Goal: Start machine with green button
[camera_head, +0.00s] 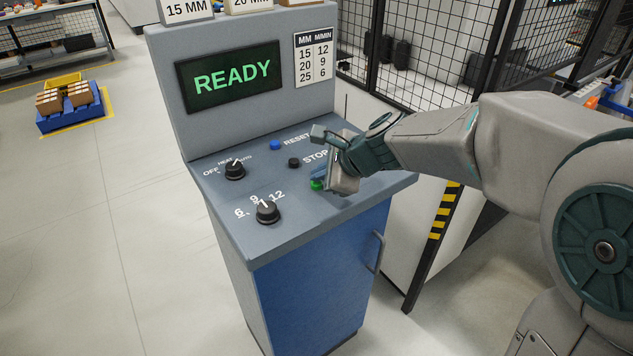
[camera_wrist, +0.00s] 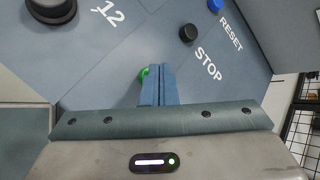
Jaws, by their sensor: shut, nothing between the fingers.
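The green button (camera_head: 317,184) sits on the sloping control panel (camera_head: 213,187), below the black STOP button (camera_head: 293,163). My gripper (camera_head: 318,174) is over the panel at the green button, its blue fingers shut with nothing between them. In the wrist view the shut fingers (camera_wrist: 158,70) partly cover the green button (camera_wrist: 144,74), which shows at their left side. I cannot tell whether the fingertips touch it. The screen (camera_head: 230,77) reads READY in green.
A blue RESET button (camera_head: 275,145) and two black knobs, an upper one (camera_head: 235,171) and a lower one (camera_head: 267,212), are on the panel. A mesh fence (camera_head: 430,60) stands behind. Open floor (camera_head: 90,230) lies to the left.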

